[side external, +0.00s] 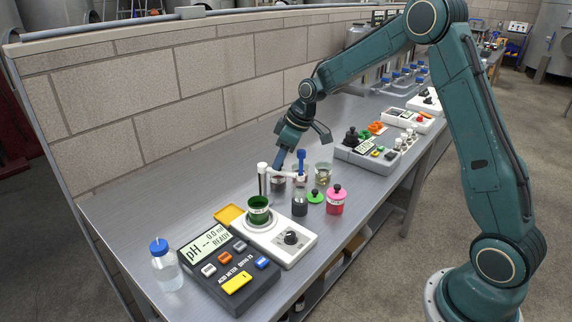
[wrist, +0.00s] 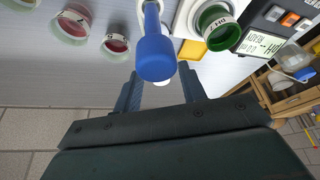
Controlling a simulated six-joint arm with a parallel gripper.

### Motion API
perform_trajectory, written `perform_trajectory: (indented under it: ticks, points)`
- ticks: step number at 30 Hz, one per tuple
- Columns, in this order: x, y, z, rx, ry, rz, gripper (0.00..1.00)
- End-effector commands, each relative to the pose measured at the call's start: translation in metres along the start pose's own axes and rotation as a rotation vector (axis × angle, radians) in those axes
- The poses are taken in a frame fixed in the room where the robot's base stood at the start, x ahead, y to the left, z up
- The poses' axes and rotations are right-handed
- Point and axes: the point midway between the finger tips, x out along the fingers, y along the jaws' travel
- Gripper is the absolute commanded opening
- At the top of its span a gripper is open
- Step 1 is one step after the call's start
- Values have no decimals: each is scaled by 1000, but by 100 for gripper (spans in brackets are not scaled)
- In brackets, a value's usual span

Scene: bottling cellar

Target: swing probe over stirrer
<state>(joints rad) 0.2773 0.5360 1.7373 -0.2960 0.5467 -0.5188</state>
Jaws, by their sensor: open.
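The probe (side external: 301,155) has a blue head and hangs from a pale swing arm on a white post (side external: 262,179). Its lower end is at a small jar with dark contents (side external: 300,208); whether it dips in, I cannot tell. The stirrer (side external: 303,243) is a white plate with a black knob, left of the probe, and bears a green-filled beaker (side external: 258,204). My gripper (side external: 298,151) is open just behind the probe head. In the wrist view the blue head (wrist: 154,57) shows between my fingers (wrist: 157,76); contact is not visible.
The pH meter (side external: 230,268) and a blue-capped bottle (side external: 164,266) stand at the front left. A pink jar (side external: 335,201), a green lid (side external: 315,196) and beakers (side external: 323,172) crowd the probe's right. A brick wall (side external: 170,88) runs behind the bench.

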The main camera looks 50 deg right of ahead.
Motion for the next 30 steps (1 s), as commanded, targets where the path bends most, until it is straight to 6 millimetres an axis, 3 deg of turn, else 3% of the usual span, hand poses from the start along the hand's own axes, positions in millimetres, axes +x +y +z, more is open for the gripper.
perform_trajectory:
  ticks: [8,14,30]
  points:
    - [0,0,0,0,1,0,39]
    - [0,0,0,0,1,0,0]
    - [0,-4,-1,60,2,26,0]
